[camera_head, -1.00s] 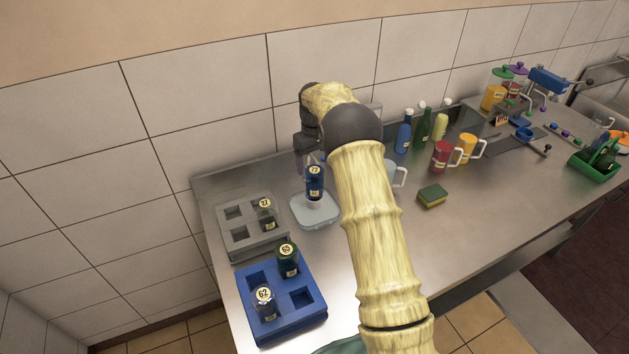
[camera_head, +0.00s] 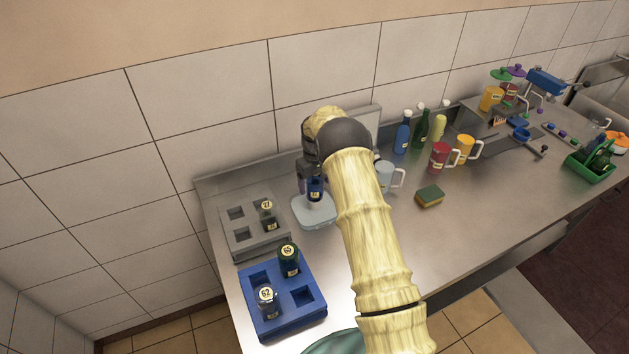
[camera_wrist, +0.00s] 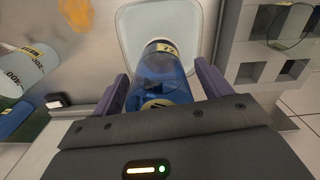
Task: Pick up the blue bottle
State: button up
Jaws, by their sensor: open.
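A small blue bottle (camera_head: 315,187) with pale labels stands in a light, shallow tray (camera_head: 304,216) on the steel counter. My gripper (camera_head: 312,174) is over the bottle's upper part and hides it in the head view. In the wrist view the blue bottle (camera_wrist: 158,78) lies between the two purple fingers of my gripper (camera_wrist: 160,88). The fingers are open, one on each side; whether either touches the bottle is hard to tell. A taller blue bottle (camera_head: 402,136) with a white cap stands at the back of the counter, apart from my gripper.
A grey rack (camera_head: 240,240) and a blue rack (camera_head: 262,285) hold small dark bottles to the left and front. A clear mug (camera_head: 385,177), red mug (camera_head: 440,157), orange mug (camera_head: 465,150) and sponge (camera_head: 429,197) stand right of my arm.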

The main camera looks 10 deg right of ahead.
jog(key=shift+f, duration=0.45)
jog(key=c, duration=1.2)
jog(key=shift+r, duration=0.1)
jog(key=shift+c, duration=0.2)
notch_tip(320, 180, up, 10)
jog(key=b, duration=0.4)
